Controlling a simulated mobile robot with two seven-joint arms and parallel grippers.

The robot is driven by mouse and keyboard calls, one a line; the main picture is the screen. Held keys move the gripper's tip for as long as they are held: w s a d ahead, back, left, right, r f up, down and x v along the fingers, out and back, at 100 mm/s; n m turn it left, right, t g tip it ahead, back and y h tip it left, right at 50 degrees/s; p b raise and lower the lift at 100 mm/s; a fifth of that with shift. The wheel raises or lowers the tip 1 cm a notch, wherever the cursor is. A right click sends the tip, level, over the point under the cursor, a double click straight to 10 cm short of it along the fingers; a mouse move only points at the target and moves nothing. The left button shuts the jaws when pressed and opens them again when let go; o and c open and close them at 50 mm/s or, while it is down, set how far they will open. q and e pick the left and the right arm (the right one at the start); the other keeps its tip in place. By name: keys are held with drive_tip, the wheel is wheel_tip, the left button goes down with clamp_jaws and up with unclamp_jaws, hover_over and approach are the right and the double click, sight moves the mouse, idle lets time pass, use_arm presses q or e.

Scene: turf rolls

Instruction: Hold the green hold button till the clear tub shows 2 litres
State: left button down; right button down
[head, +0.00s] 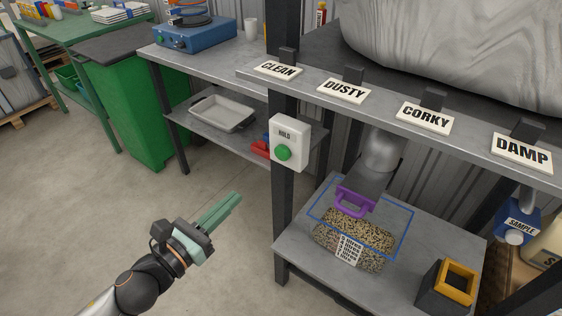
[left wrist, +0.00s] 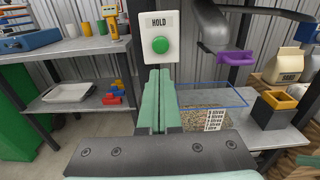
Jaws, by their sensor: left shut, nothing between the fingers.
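The green hold button (head: 283,153) sits on a white box marked HOLD (head: 291,132), fixed to a dark post. The button also shows in the left wrist view (left wrist: 160,45), just beyond the fingertips. My left gripper (head: 237,200) is shut and empty, left of and below the button in the head view, apart from it. The clear tub (head: 407,232) has a blue rim and stands on the lower shelf, with speckled grain in it. Its white litre label (head: 348,250) is on the front; I cannot read the level for sure. My right gripper is not in view.
A metal spout (head: 381,150) with a purple handle (head: 354,203) hangs above the tub. A black and yellow box (head: 449,283) stands right of it. The shelf edge above carries signs such as CLEAN (head: 278,69). Floor left of the post is clear.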

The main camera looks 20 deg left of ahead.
use_arm(q)
drive_tip(key=shift+r, duration=0.1)
idle(0.3)
drive_tip(key=p, duration=0.1)
approach(280, 152)
drive_tip(key=x, duration=0.7)
drive_tip(key=shift+f, duration=0.3)
drive_tip(key=shift+s, duration=0.1)
drive_tip(key=shift+r+p+x, duration=0.2)
drive_tip(key=shift+p+x, duration=0.1)
drive_tip(key=shift+x, duration=0.65)
drive_tip(key=shift+r, duration=0.1)
idle(0.9)
